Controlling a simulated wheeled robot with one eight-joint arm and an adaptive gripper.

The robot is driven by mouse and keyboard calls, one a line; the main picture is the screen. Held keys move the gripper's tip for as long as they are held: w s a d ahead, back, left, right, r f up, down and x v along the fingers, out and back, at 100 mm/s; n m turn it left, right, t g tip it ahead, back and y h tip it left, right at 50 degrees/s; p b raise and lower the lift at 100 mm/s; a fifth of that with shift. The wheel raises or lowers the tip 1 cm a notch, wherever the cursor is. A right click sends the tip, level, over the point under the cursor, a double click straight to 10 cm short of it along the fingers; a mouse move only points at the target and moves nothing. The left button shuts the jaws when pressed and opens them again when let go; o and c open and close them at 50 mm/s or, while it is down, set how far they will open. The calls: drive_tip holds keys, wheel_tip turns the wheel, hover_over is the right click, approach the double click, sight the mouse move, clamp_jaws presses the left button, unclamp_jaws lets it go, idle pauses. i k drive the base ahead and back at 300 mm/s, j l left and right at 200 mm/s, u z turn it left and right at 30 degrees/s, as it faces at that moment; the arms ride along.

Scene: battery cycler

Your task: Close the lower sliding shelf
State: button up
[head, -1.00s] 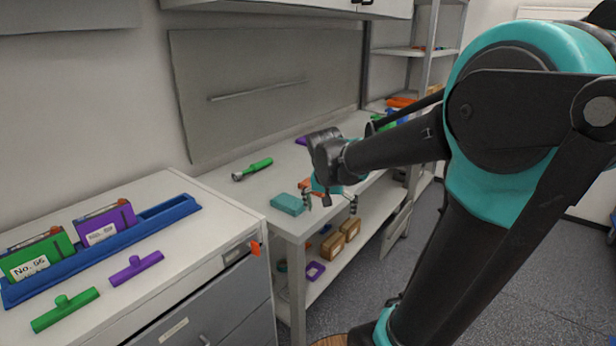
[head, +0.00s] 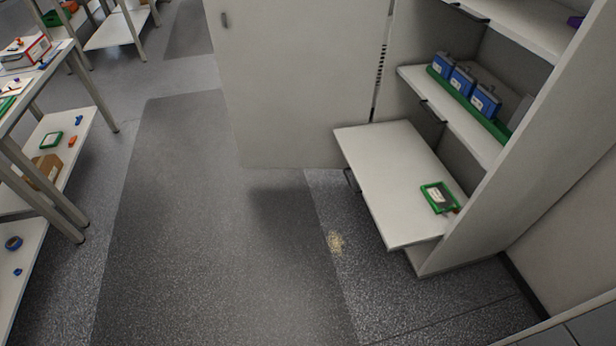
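The lower sliding shelf (head: 385,170) is a flat pale board at the bottom of a tall grey cabinet (head: 540,155). It is pulled out, and its front part sticks out of the cabinet over the floor. A small green-framed item (head: 428,190) lies on it near the cabinet side, with a small brown-red piece beside it. My gripper and arm are not in view.
The cabinet door (head: 300,80) stands open on the shelf's far side. Another shelf above holds blue boxes (head: 462,80) in a green tray (head: 490,125). A wide strip of floor (head: 190,220) is clear. Workbenches (head: 50,60) with lower shelves stand at the left.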

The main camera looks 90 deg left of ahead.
sight(390, 163)
drive_tip(key=u, duration=2.05)
